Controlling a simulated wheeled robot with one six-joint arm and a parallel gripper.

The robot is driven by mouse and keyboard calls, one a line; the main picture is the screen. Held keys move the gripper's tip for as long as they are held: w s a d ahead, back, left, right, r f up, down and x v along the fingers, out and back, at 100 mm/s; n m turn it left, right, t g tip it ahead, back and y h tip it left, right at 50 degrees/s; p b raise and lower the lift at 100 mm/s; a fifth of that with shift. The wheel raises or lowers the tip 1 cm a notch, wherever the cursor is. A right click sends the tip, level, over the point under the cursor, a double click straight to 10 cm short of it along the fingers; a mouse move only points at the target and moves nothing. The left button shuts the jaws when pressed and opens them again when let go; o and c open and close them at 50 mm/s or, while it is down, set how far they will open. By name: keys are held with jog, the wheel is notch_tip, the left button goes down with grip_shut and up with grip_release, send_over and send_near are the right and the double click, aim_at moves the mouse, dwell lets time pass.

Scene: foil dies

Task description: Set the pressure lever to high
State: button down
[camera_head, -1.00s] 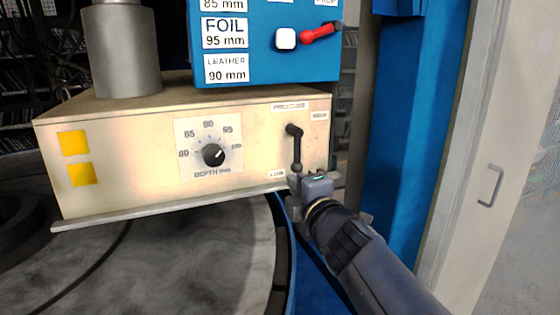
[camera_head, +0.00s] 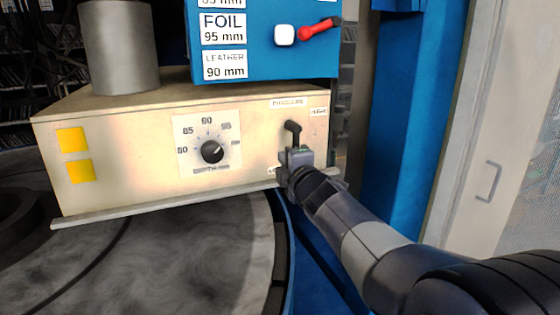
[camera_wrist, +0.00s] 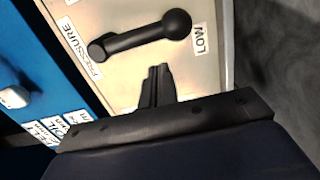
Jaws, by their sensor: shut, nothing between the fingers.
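The black pressure lever (camera_head: 293,133) is on the right of the cream panel. Its upper end shows in the head view; my gripper (camera_head: 296,154) hides the lower part. In the wrist view the whole lever (camera_wrist: 145,37) shows, with its round knob next to the "LOW" label (camera_wrist: 200,39) and its other end by the "PRESSURE" label (camera_wrist: 80,50). My gripper (camera_wrist: 158,72) is shut and empty there, beside the lever's shaft. A small gap shows between fingertips and lever; whether they touch is unclear.
A depth dial (camera_head: 212,152) sits left of the lever. Above is a blue box (camera_head: 270,68) with a white button (camera_head: 284,35) and a red-handled lever (camera_head: 318,29). A metal ledge (camera_head: 160,209) runs along the panel's bottom. A blue post (camera_head: 400,110) stands at right.

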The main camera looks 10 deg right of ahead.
jog(key=shift+w+d+p, duration=0.3)
jog(key=shift+w+d, duration=0.05)
jog(key=shift+d, duration=0.5)
jog(key=shift+d+f+n+b, duration=0.2)
jog(key=shift+d+n+b, duration=0.15)
jog(key=shift+n+b, duration=0.35)
jog(key=w+d+r+n+b, duration=0.1)
jog(key=d+n+b, duration=0.5)
jog(key=n, duration=0.7)
jog(key=shift+w+d+r+n+t+y+b, duration=0.2)
jog(key=shift+d+r+n+t+y+b, duration=0.1)
jog(key=shift+r+b, duration=0.25)
jog(key=shift+r, duration=0.1)
jog(key=s+f+b, duration=0.4)
jog(key=s, duration=0.7)
jog(key=shift+d, duration=0.25)
